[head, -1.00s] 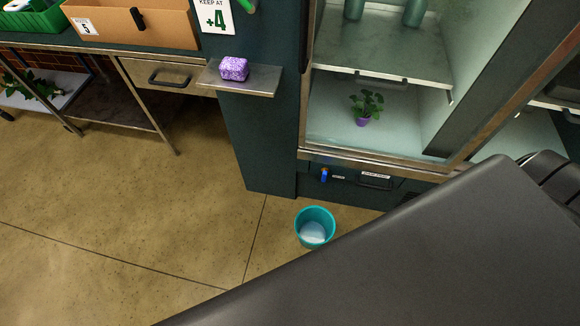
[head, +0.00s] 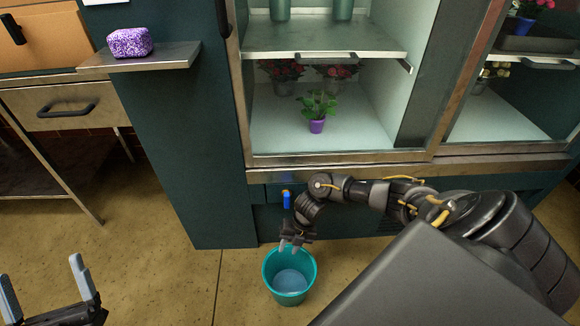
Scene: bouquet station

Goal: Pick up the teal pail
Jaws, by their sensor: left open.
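The teal pail (head: 270,284) stands upright on the floor in front of the cooler, low in the middle of the head view. It is open at the top, with a pale blue surface inside. My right gripper (head: 290,247) points down at the pail's far rim. Its small fingertips overlap the rim in the picture; I cannot tell whether they touch it or how far apart they are. My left gripper (head: 42,290) is open and empty at the lower left corner, well apart from the pail.
The cooler (head: 330,159) stands behind the pail, with a potted plant (head: 317,125) inside. A blue-handled tap (head: 286,199) is on its base. A dark pillar (head: 190,150) carries a shelf with a purple sponge (head: 129,42). A metal table (head: 50,184) stands left. Floor left of the pail is clear.

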